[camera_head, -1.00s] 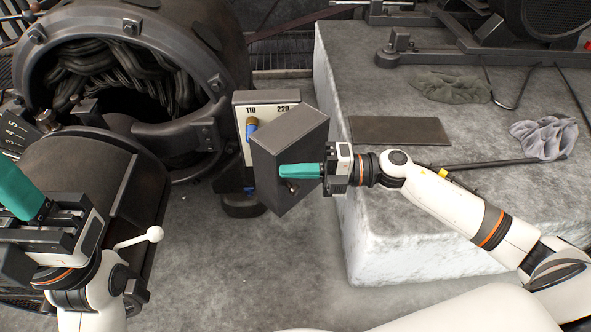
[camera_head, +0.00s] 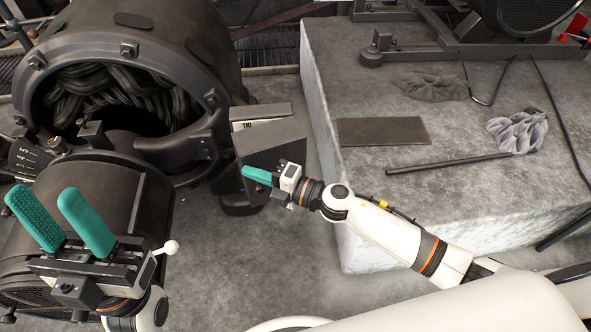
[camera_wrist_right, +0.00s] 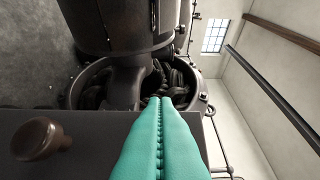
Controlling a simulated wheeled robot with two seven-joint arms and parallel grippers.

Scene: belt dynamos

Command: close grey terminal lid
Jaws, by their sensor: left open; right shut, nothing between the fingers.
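The grey terminal lid (camera_head: 275,143) stands in front of the terminal box (camera_head: 262,110) on the machine's side. It covers most of the pale panel, and a strip with "110" shows above it. My right gripper (camera_head: 246,172) is shut and empty, with its teal fingers against or very near the lid's outer face; contact is not certain. In the right wrist view, the shut fingers (camera_wrist_right: 160,103) lie over the dark lid (camera_wrist_right: 90,155), with a brown round knob (camera_wrist_right: 38,138) at left. My left gripper (camera_head: 60,215) is open and empty over the machine's lower left housing.
The large dark dynamo (camera_head: 190,55) with exposed windings fills the left. A white-handled lever (camera_head: 170,247) is beside my left gripper. A stone block (camera_head: 450,200) at right bears a dark plate (camera_head: 382,132), cloths and a rod.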

